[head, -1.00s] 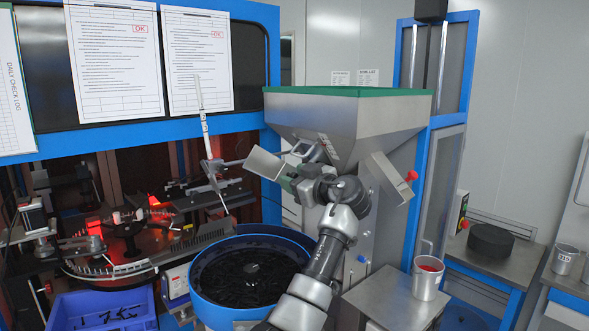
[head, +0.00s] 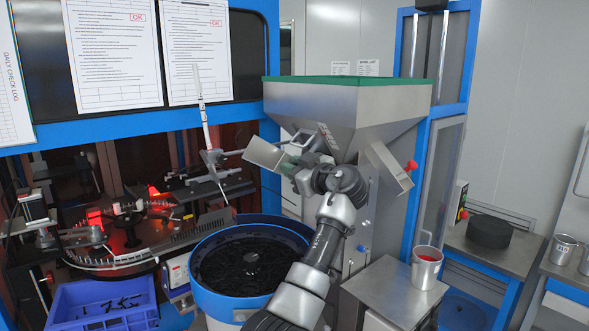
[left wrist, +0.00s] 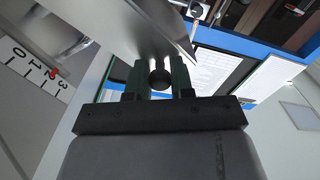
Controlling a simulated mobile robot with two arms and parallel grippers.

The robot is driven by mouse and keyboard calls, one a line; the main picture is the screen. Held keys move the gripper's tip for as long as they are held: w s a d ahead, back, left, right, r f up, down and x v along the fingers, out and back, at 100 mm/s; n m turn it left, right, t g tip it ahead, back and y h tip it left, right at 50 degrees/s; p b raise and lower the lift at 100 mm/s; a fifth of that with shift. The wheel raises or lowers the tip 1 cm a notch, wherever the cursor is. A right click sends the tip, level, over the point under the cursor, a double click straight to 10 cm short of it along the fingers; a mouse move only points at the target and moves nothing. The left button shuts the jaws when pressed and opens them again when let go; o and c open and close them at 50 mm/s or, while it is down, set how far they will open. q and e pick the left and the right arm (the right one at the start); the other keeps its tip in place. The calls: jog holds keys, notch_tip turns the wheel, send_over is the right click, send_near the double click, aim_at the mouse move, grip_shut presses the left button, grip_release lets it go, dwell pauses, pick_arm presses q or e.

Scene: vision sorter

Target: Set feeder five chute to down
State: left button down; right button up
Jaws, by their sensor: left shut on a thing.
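A grey metal chute (head: 263,153) sticks out to the left below the steel hopper (head: 350,104), tilted in the head view. My left gripper (head: 288,167) is at the chute's right end, partly hidden by my own wrist. In the left wrist view its two dark green fingers (left wrist: 159,78) are shut on a dark round knob (left wrist: 159,77). The chute's metal plate (left wrist: 150,30) rises just beyond the fingers. A white scale (left wrist: 32,68) with numerals and a red pointer shows at the left. My right gripper is not in view.
A second chute with a red knob (head: 411,166) is on the hopper's right side. A blue-rimmed bowl (head: 204,298) of dark parts stands below. A thin white upright bar (head: 201,105) stands left of the chute.

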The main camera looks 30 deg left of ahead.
pick_arm(q)
jog(key=s+a+f+n+b, duration=0.1)
jog(key=s+f+n+b, duration=0.2)
jog(key=b, duration=1.7)
jog(key=shift+s+a+f+n, duration=0.15)
jog(key=shift+s+f+n, duration=0.25)
jog(key=shift+f+n, duration=2.6)
jog(key=shift+f+m, duration=0.9)
jog(key=shift+m, duration=0.1)
jog(key=c, duration=1)
grip_release()
jog(key=b+v, duration=0.3)
jog(key=v, duration=0.7)
jog(key=shift+s+d, duration=0.2)
jog(key=shift+d, duration=0.15)
jog(key=shift+c, duration=0.3)
